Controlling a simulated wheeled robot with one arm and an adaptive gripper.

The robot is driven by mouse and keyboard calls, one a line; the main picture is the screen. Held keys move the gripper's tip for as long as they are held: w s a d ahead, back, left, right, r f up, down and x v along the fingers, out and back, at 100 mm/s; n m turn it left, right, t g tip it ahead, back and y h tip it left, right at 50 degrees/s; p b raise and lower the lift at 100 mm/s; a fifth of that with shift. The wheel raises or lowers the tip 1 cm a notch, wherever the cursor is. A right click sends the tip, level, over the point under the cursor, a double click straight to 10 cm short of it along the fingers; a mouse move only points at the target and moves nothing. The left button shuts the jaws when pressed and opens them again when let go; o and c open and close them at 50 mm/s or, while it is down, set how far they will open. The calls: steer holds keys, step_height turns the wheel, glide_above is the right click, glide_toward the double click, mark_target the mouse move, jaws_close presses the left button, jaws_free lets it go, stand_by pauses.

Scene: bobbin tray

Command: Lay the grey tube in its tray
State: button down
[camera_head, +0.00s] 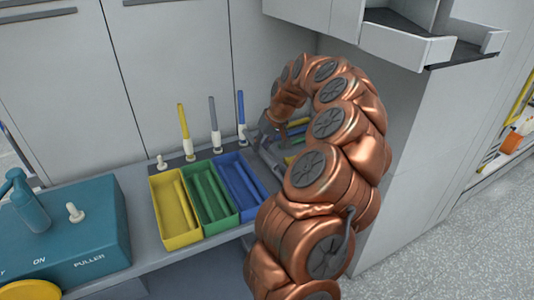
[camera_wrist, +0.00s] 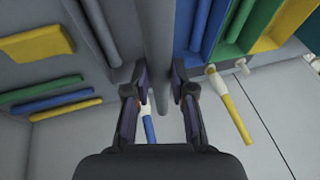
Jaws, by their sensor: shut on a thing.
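My gripper (camera_wrist: 155,92) is shut on a grey tube (camera_wrist: 158,35), which runs up the wrist view between the fingers. In the head view my gripper (camera_head: 272,132) is just right of the blue tray, partly hidden by my arm. A grey tray (camera_wrist: 125,25) lies under the held tube in the wrist view, with another grey bar or tube (camera_wrist: 97,32) along its left side. I cannot tell whether the held tube touches the tray. Another grey tube (camera_head: 214,113) stands upright behind the trays in the head view.
Yellow (camera_head: 155,200), green (camera_head: 205,225) and blue (camera_head: 245,170) trays stand left of my gripper, with tubes inside. Upright yellow (camera_head: 183,122) and blue (camera_head: 240,106) tubes stand behind. A teal box (camera_head: 100,245) is at left. Coloured bars (camera_wrist: 45,95) lie beyond the grey tray.

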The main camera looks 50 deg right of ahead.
steer(key=shift+s+d+f, duration=0.2)
steer(key=shift+f, duration=1.65)
steer(key=shift+s+d+f, duration=0.2)
steer(key=shift+d+f, duration=0.05)
steer(key=shift+f, duration=1.6)
steer(key=shift+s+d+f, duration=0.2)
steer(key=shift+f, duration=1.65)
steer(key=c, duration=0.9)
jaws_free()
steer(key=shift+r, duration=0.1)
